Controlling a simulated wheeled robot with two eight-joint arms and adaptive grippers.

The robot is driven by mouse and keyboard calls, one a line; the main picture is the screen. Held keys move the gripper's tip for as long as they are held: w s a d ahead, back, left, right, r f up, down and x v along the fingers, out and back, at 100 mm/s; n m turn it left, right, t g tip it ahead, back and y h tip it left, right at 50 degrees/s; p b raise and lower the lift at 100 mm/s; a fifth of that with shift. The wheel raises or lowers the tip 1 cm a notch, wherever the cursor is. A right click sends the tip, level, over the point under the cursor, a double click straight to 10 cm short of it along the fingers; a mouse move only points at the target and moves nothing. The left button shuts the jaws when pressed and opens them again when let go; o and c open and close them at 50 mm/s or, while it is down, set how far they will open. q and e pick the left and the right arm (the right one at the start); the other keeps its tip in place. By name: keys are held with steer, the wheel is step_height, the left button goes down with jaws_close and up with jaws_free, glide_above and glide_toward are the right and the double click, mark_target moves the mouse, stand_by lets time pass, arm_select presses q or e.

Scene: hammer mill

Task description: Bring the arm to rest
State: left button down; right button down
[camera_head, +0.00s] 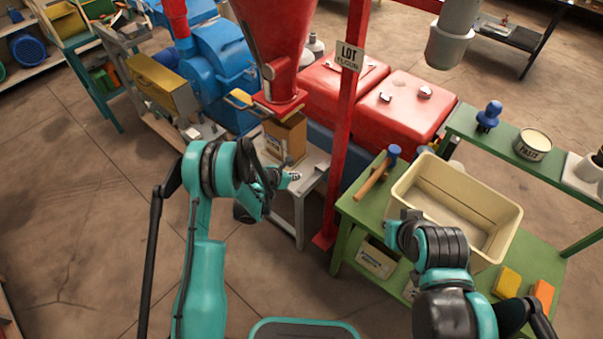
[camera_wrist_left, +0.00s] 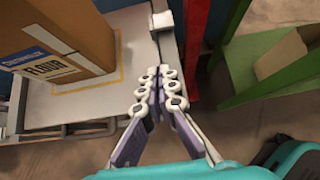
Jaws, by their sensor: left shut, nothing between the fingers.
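My left arm comes in from the left in the head view, and its gripper (camera_head: 292,179) is at the front edge of the small grey stand (camera_head: 313,166). In the left wrist view the left gripper (camera_wrist_left: 160,80) is shut with nothing between its fingers. A brown box (camera_wrist_left: 70,32) with a blue and white label sits on the stand, left of the fingers and apart from them; it also shows in the head view (camera_head: 287,139). My right arm comes in at the lower right over the green bench, and its fingers cannot be made out.
A red post (camera_head: 345,130) stands between stand and bench. The red hopper (camera_head: 275,45) is above the box. Floor at left is clear.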

arm_select(q)
steer(key=shift+s+a+r, duration=0.15)
steer(key=shift+a, duration=0.05)
steer(key=shift+r, duration=0.1)
steer(key=s+a+r+m+y, duration=0.15)
steer(key=s+r+m, duration=0.4)
steer(key=r, duration=0.55)
steer(key=s+a+r+m+y, duration=0.1)
steer(key=s+a+r+m, duration=0.35)
steer(key=r, duration=0.75)
steer(key=s+a+r+m+y, duration=0.1)
steer(key=s+a+r+m, duration=0.1)
steer(key=s+m, duration=0.7)
steer(key=s+a+r+m+y, duration=0.2)
steer(key=s+m, duration=0.7)
steer(key=s, duration=0.6)
steer(key=shift+r+m, duration=0.3)
steer(key=shift+r, duration=0.6)
